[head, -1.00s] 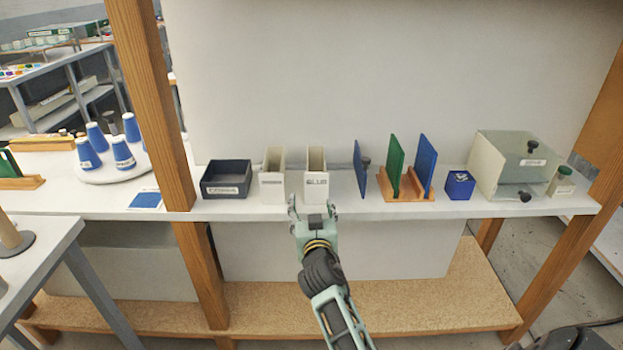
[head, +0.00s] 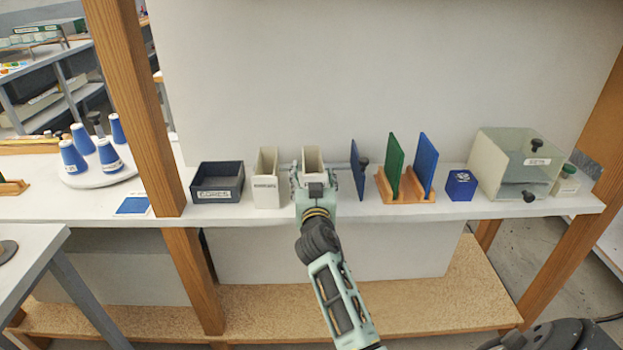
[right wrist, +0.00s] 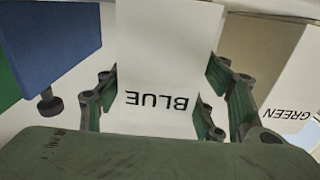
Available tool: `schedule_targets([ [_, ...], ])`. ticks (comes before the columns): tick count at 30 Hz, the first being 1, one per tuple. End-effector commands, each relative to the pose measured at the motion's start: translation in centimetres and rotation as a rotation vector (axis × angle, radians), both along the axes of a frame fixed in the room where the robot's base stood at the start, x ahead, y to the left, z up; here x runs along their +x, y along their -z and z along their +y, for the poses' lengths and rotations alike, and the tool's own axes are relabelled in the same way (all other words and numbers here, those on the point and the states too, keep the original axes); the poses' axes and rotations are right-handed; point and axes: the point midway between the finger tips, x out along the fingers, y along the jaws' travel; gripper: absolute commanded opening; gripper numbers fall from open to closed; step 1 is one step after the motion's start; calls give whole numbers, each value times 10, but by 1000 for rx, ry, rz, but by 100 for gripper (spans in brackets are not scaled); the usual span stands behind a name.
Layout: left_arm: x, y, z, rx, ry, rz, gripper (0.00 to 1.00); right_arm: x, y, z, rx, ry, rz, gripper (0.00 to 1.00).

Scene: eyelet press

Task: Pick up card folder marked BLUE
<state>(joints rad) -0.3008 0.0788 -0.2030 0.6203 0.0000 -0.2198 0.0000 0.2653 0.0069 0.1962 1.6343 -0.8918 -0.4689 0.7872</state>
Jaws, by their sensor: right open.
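The card folder marked BLUE (head: 313,155) is a narrow, upright, cream open-topped holder on the shelf. Its label is hidden behind my gripper in the head view. In the right wrist view the folder (right wrist: 165,50) stands in the middle, with BLUE upside down on its front. My right gripper (head: 314,174) is open, with one finger on each side of the folder. In the right wrist view the gripper (right wrist: 158,108) has its fingers beside the folder's side edges; I cannot tell whether they touch it. My left gripper is not in view.
A similar folder (head: 266,180), marked GREEN in the wrist view, stands close on the left, beside a dark tray (head: 216,180). On the right are a blue panel with a knob (head: 357,168), a wooden rack (head: 407,198) with green and blue panels, and a blue cube (head: 461,185).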

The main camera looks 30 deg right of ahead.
Motion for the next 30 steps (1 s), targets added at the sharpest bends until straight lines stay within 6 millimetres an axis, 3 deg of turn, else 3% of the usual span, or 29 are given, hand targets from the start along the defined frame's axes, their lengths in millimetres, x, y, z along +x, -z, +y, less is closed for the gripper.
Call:
schedule_targets([
  [6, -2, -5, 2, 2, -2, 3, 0, 28, -2, -14, -2, 0, 1, 62],
  [16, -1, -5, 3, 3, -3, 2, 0, 34, -1, -17, 0, 0, 0, 62],
  [30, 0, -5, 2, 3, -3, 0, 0, 34, -1, -17, 1, 0, 1, 22],
])
